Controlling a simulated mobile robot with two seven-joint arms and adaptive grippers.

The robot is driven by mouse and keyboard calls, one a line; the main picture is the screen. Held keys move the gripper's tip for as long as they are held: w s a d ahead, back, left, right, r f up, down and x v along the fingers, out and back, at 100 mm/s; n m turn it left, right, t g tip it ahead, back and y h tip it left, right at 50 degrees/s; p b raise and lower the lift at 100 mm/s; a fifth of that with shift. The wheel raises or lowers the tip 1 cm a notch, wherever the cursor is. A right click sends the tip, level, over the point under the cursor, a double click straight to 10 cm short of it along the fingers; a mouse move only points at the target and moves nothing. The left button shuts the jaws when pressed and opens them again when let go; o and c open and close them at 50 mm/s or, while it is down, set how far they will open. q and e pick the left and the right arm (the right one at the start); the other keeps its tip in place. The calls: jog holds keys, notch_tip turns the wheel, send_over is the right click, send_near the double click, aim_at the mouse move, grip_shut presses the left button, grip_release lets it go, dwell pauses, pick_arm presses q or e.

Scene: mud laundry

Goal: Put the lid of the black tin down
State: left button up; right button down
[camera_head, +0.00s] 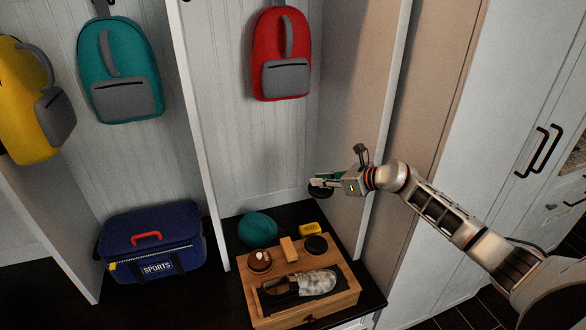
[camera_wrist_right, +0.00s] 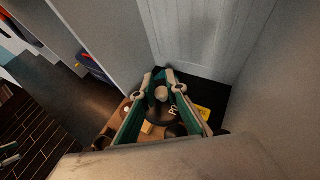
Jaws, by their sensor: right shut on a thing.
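My right gripper (camera_head: 322,182) is in the air above the back right of the wooden box, shut on the round black lid (camera_head: 320,192). In the right wrist view its green fingers (camera_wrist_right: 163,88) close around the lid's pale knob, with the dark lid (camera_wrist_right: 160,113) beneath. The black tin (camera_head: 315,244) stands at the back right of the wooden box (camera_head: 304,311), apart from and below the lid.
In the box are a brown round tin (camera_head: 260,261), a wooden brush (camera_head: 289,249) and shoes (camera_head: 312,284). A teal hat (camera_head: 258,229) and yellow tin (camera_head: 311,229) are behind. A divider wall (camera_head: 361,120) stands close right. Dark bench (camera_head: 234,297) is bare left of the box.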

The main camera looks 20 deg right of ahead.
jog(key=s+a+r+n+g+y, duration=0.1)
jog(key=s+a+r, duration=0.2)
jog(key=s, duration=0.5)
jog(key=s+a+r+n+g+y, duration=0.1)
jog(key=s+a+r, duration=0.3)
jog(key=s, duration=0.5)
jog(key=s+a+r+n+g+y, duration=0.1)
jog(key=s+a+r+n, duration=0.1)
jog(key=s, duration=0.7)
jog(key=shift+s+a+r+y, duration=0.25)
jog(key=shift+a+r, duration=0.4)
jog(key=shift+a, duration=0.5)
